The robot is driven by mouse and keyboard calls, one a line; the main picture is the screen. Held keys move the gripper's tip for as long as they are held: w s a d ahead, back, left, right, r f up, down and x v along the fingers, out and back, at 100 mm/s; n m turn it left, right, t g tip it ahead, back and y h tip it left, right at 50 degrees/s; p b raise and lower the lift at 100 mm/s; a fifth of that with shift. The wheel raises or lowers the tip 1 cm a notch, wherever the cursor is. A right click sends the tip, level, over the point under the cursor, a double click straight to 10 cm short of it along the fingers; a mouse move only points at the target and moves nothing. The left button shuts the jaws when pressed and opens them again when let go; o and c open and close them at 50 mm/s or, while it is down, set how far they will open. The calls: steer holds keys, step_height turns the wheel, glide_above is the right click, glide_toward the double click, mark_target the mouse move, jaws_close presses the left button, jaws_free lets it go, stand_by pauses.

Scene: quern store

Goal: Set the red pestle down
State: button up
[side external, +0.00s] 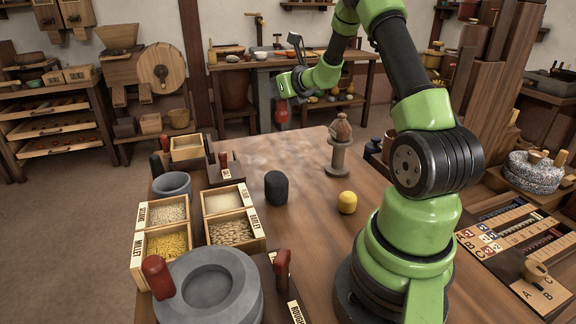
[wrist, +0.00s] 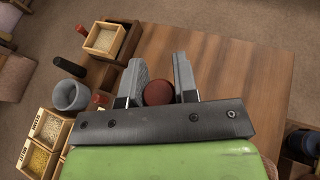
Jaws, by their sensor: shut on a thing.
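The red pestle (side external: 281,114) is held by my gripper (side external: 283,97) near the far end of the wooden table. In the side view its lower end shows a little above the line of the table's far edge. In the wrist view the pestle (wrist: 158,92) shows as a dark red round end between the two grey fingers of my gripper (wrist: 159,68). The fingers are shut on it. Its lower part is hidden in the wrist view, and I cannot tell how high it hangs.
A grey pedestal (side external: 338,158) bears a brown object. A dark rounded block (side external: 276,187) and a yellow ball (side external: 347,203) stand nearer. Grain boxes (side external: 165,245), a grey bowl (side external: 172,184) and a large stone mortar (side external: 245,300) line the left.

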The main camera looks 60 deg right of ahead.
steer(key=shift+s+d+f+m+g+h, duration=0.1)
steer(key=shift+d+f+m+g+h, duration=0.35)
steer(key=shift+f, duration=2.05)
steer(key=shift+d+f+m+g+h, duration=0.15)
steer(key=shift+d+f+m+h, duration=0.55)
steer(key=shift+f, duration=1.8)
steer(key=shift+s+d+f+m+g+h, duration=0.1)
steer(key=shift+d+f+m+g+h, duration=0.45)
steer(key=shift+f, duration=1.95)
steer(key=shift+d+n+t, duration=0.15)
steer(key=shift+n+t, duration=0.1)
steer(key=shift+n, duration=0.05)
steer(key=shift+f, duration=0.15)
steer(key=o, duration=1)
